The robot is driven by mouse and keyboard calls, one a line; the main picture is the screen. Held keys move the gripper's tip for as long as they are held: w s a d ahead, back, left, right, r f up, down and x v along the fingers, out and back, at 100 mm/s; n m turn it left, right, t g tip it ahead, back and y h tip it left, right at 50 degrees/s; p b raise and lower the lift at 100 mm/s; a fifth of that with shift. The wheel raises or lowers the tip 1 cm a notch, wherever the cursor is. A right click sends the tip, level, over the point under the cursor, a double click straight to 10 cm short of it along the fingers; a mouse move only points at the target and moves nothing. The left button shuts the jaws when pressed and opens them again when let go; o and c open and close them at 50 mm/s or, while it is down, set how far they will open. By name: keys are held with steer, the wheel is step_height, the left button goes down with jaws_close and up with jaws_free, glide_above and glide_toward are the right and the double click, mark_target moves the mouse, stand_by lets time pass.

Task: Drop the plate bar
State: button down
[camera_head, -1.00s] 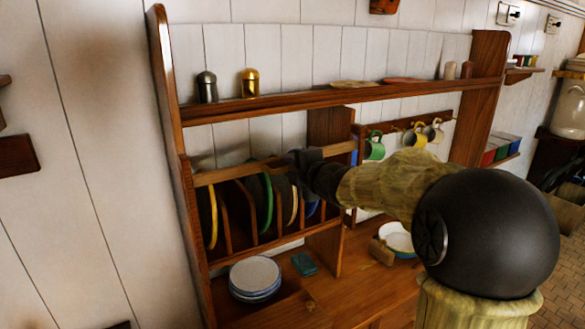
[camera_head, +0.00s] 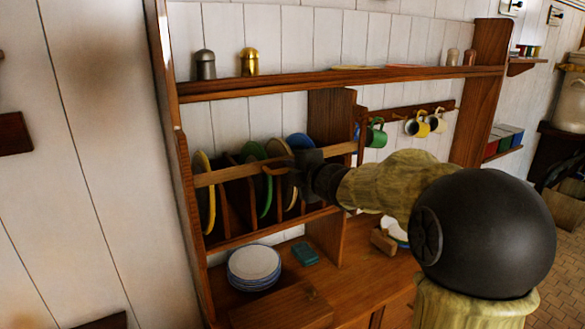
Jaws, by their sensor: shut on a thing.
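The plate bar (camera_head: 228,173) is a light wooden rail that runs across the front of the plate rack, with several upright plates behind it. A green-rimmed plate (camera_head: 264,200), a yellow-rimmed plate (camera_head: 204,213) and a blue plate (camera_head: 301,141) show in the slots. My gripper (camera_head: 280,172) comes in from the right at the bar's front, right of its middle. It is shut on the bar; the dark gripper body hides the exact grip. The bar sits across the plates, below their tops.
Shakers (camera_head: 249,62) stand on the upper shelf (camera_head: 350,84). Mugs (camera_head: 376,135) hang to the right. A rack divider (camera_head: 330,130) stands close behind my gripper.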

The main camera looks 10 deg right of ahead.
step_height(320, 180, down, 17)
steer(key=b, duration=1.5)
steer(key=shift+f, duration=0.35)
steer(key=c, duration=1.7)
jaws_free()
steer(key=shift+s, duration=0.1)
steer(key=shift+o, duration=0.9)
steer(key=v, duration=1.7)
steer(key=shift+p, duration=0.4)
